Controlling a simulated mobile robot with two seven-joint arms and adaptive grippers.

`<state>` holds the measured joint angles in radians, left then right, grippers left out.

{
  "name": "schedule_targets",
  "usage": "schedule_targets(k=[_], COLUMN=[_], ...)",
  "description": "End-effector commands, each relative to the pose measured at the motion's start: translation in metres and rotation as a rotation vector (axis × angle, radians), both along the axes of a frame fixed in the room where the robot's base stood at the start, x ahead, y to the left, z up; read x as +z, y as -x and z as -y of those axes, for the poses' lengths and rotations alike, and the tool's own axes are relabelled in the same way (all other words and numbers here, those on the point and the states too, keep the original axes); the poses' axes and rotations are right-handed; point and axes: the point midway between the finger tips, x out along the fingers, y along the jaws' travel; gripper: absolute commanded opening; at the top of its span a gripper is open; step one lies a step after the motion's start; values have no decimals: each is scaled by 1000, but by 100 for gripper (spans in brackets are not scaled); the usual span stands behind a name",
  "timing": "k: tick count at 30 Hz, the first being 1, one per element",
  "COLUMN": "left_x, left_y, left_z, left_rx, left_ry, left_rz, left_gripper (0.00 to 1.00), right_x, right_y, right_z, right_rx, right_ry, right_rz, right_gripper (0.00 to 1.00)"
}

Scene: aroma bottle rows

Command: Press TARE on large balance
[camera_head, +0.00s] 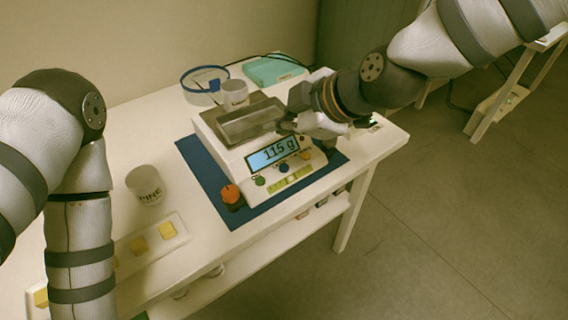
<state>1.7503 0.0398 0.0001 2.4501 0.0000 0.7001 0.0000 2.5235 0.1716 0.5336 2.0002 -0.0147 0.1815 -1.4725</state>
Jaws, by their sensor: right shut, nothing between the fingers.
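The large balance (236,163) is white and stands on a blue mat (205,178). Its lit display (272,153) seems to read 115 g. Its front face has a green button (260,181), a blue button (284,167) and an orange button (304,154); I cannot read which is TARE. A metal tray (250,123) sits on top. My right gripper (318,133) is shut and empty, over the balance's right side, just behind the orange button. I cannot tell whether it touches the balance. My left gripper is out of view; only my left arm shows.
A white cup (234,94) is behind the metal tray. An orange-topped dark object (231,195) stands by the balance's front left corner. A cup marked PINE (146,186) and a white strip with yellow squares (167,231) lie left. A teal item (273,71) is at the back.

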Motion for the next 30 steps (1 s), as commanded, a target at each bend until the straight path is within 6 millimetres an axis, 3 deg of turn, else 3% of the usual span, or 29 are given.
schedule_targets(k=[1, 3, 12, 30], left_x=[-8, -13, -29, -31], left_y=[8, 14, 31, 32], left_z=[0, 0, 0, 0], left_rx=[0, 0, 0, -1], left_ry=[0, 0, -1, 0], left_rz=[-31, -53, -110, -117], left_gripper=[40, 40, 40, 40], right_x=[-19, -31, -66, -74], right_y=[1, 1, 1, 0], right_z=[0, 0, 0, 0], right_rx=[1, 0, 0, 0], right_ry=[0, 1, 2, 1], right_rz=[-20, -21, -13, -5], right_gripper=[0, 0, 0, 0])
